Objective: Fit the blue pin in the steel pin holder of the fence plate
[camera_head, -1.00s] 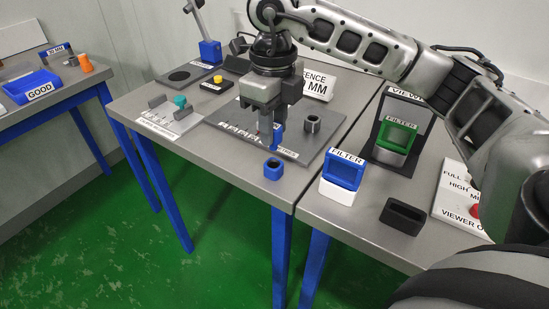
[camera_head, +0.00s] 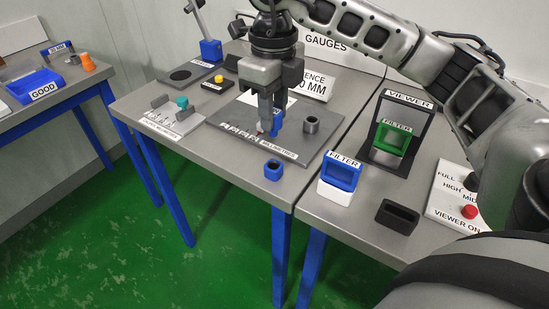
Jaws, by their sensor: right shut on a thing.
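My right gripper (camera_head: 267,128) points down over the fence plate (camera_head: 300,150), a dark grey slab. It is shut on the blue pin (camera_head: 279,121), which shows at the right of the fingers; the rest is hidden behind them. I cannot tell whether the pin's lower end touches the plate. The steel pin holder (camera_head: 311,124), a short grey open-topped cylinder, stands on the plate to the right of the gripper, apart from the pin. My left gripper is not in view.
A blue square holder (camera_head: 273,170) stands in front of the plate. A blue filter (camera_head: 342,174), a black open box (camera_head: 398,217) and the viewer (camera_head: 400,135) are on the right table. The table's front-left part is clear.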

